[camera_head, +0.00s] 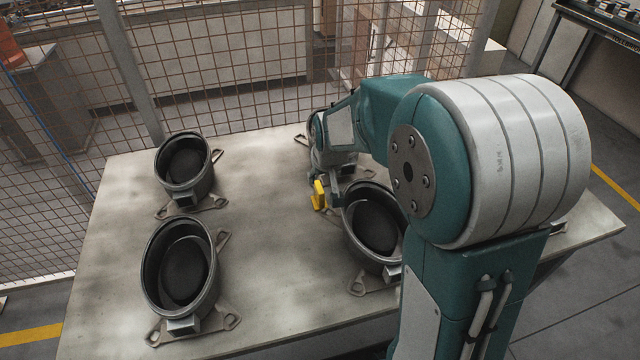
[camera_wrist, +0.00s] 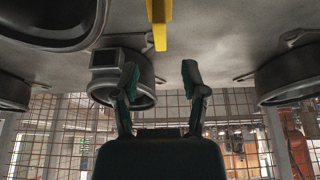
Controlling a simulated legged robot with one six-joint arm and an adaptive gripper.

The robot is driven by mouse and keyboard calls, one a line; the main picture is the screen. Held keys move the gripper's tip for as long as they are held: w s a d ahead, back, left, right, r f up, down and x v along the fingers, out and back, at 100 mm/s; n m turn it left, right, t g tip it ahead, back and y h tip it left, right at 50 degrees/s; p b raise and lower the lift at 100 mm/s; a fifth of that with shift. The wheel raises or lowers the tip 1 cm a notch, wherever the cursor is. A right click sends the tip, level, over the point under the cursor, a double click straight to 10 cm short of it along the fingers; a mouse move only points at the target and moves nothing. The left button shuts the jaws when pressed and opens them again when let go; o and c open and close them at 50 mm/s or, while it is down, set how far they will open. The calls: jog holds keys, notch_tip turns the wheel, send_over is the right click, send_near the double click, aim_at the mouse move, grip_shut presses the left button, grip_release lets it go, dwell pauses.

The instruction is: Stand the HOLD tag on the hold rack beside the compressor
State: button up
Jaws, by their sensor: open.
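A yellow upright piece (camera_head: 319,195), likely the HOLD tag, is by my gripper (camera_head: 332,186), left of the nearest compressor (camera_head: 375,226). No lettering is readable. In the wrist view the yellow piece (camera_wrist: 159,22) shows at the top edge, in line with the gap between my fingers. My gripper (camera_wrist: 158,72) is open there, with nothing seen between its fingertips. The yellow piece looks apart from both fingers. I cannot make out the hold rack; my arm covers part of the table on the right.
Two more black compressors (camera_head: 184,165) (camera_head: 181,268) stand on the left of the pale table (camera_head: 262,205). Each has a metal base with looped feet. A wire mesh fence (camera_head: 215,60) runs behind the table. The middle of the tabletop is clear.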

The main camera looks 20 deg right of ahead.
jog(key=s+r, duration=1)
jog(key=s, duration=0.1)
jog(key=s+a+r+t, duration=0.1)
jog(key=s+r, duration=0.1)
jog(key=s, duration=1.2)
jog(key=shift+r, duration=0.25)
jog(key=shift+o, duration=0.5)
jog(key=shift+s, duration=0.3)
jog(key=t, duration=0.3)
send_near(319, 188)
jog(key=f, duration=0.2)
jog(key=shift+t, duration=0.3)
jog(key=x, duration=0.5)
jog(key=shift+w+f, duration=0.15)
jog(key=shift+w, duration=0.3)
jog(key=shift+x, duration=2.65)
jog(key=shift+w, duration=0.15)
